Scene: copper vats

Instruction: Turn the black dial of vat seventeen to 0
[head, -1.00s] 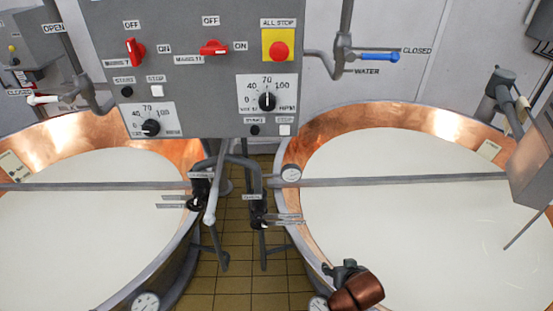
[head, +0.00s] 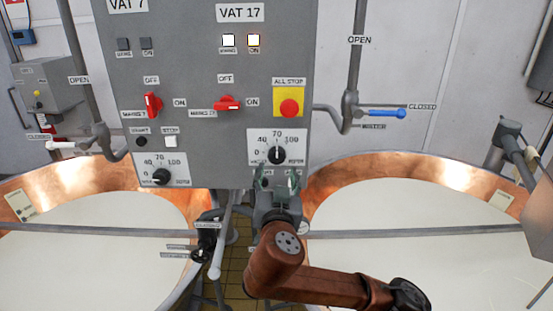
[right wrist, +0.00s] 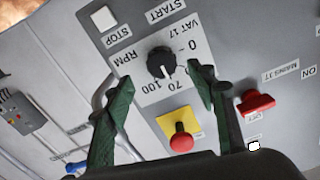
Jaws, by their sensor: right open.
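The black dial of vat 17 (head: 277,154) is on the grey control panel, on a white RPM scale plate. Its white mark points up, at about 70; in the right wrist view the dial (right wrist: 160,62) also points toward 70. My right gripper (head: 278,181) is just below the dial in the head view, fingers pointing up at it. In the right wrist view its green fingers (right wrist: 160,78) are spread apart with the dial between and beyond them; I see no contact. My left gripper is not in view.
A yellow-backed red ALL STOP button (head: 289,107) is above the dial. A red switch (head: 227,103) is up and left. Vat 7's dial (head: 161,176) is left. A blue-handled water valve (head: 386,113) is right. Copper vats (head: 335,180) of white liquid flank the panel.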

